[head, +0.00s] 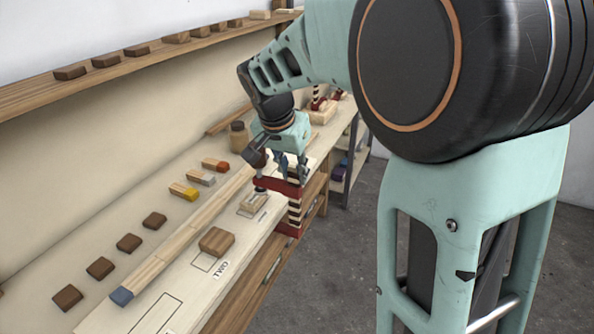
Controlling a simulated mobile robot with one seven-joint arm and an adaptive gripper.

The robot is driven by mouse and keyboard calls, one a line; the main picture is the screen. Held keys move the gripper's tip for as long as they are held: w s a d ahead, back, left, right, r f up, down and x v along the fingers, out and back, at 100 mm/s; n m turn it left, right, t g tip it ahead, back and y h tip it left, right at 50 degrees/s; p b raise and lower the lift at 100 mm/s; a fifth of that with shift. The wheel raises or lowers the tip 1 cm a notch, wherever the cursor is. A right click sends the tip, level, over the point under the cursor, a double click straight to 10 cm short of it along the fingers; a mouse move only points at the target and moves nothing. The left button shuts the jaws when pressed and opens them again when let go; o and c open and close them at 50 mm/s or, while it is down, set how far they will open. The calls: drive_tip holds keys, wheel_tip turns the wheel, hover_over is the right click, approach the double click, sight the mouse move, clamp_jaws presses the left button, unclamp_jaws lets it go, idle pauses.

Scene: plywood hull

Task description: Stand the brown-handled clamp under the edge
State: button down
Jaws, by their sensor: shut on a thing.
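My gripper (290,168) points down over the front edge of the bench and is shut on a clamp (276,186). The clamp has dark red jaws, one above the other, and an upright bar banded dark and cream. Its upper jaw reaches over the bench top. Its lower jaw is outside the front edge (250,262), lower than the top. Its handle is too small and partly hidden, so I cannot tell its colour. Whether the jaws touch the bench is unclear. Other red clamp parts (320,103) show farther back on the bench.
A long pale wood strip (180,240) with a blue end lies along the bench. A wooden block (216,241) sits by the label "TWO". Brown blocks (129,243), colour-tipped blocks (184,191) and a jar (239,136) stand behind. A shelf (110,75) runs above. Floor at right is clear.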

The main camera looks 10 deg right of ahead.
drive_tip(key=shift+w+a, duration=0.85)
drive_tip(key=shift+a, duration=0.3)
drive_tip(key=c, duration=1.6)
unclamp_jaws()
drive_tip(key=shift+s, duration=0.1)
